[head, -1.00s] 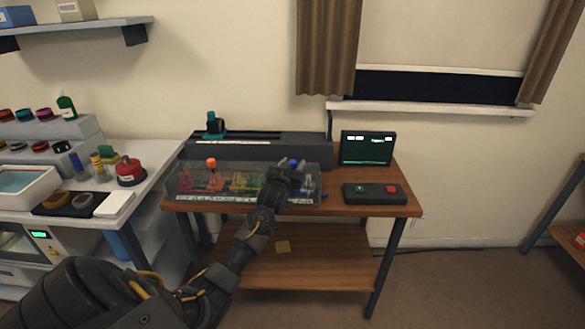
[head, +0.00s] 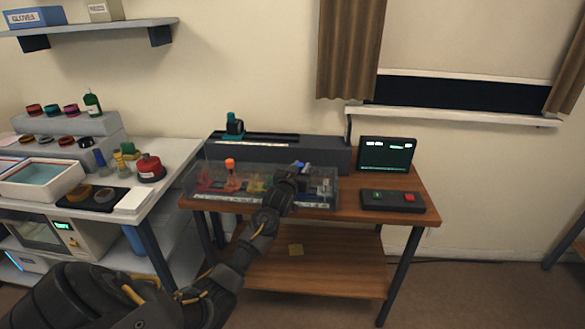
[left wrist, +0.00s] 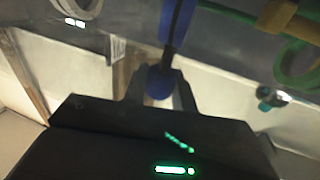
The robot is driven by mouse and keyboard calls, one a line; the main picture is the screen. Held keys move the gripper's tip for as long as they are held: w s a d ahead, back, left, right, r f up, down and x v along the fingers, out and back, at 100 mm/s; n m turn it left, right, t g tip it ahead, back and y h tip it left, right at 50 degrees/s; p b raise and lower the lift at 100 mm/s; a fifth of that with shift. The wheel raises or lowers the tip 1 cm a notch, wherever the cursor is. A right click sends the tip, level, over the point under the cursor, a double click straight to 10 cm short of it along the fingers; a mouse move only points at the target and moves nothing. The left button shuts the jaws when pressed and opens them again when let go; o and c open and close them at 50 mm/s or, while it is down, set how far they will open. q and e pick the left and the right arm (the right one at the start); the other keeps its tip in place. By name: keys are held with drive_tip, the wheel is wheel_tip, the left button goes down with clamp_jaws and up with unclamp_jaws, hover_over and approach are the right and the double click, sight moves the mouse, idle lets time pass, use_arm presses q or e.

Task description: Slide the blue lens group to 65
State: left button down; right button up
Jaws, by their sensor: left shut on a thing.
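The blue lens group shows as a blue knob (head: 301,165) near the right end of a clear-sided rail case (head: 262,199) on the wooden bench. My left gripper (head: 294,172) reaches it from the front and covers much of the parts below. In the left wrist view my left gripper (left wrist: 160,88) is shut on the round blue knob (left wrist: 159,82), with a blue stem (left wrist: 174,30) running up from it. An orange-topped red group (head: 231,164) stands to the left in the case, with green and yellow parts between. The scale numbers are unreadable. My right gripper is out of view.
A long grey unit (head: 275,155) with a teal-and-black device (head: 233,126) stands behind the case. A monitor (head: 387,154) and a control box with green and red buttons (head: 392,198) stand to the right. A white side table (head: 172,158) is at the left.

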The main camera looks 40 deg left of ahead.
use_arm(q)
drive_tip(key=shift+w+d, duration=0.1)
drive_tip(key=shift+d, duration=0.05)
drive_tip(key=shift+w+d, duration=0.1)
drive_tip(key=shift+d, duration=0.05)
drive_tip(key=c, duration=1.5)
unclamp_jaws()
drive_tip(key=o, duration=0.3)
drive_tip(key=shift+o, duration=0.2)
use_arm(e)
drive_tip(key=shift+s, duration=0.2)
use_arm(q)
drive_tip(key=v, duration=1)
drive_tip(key=shift+s+b, duration=0.35)
drive_tip(key=shift+s, duration=0.1)
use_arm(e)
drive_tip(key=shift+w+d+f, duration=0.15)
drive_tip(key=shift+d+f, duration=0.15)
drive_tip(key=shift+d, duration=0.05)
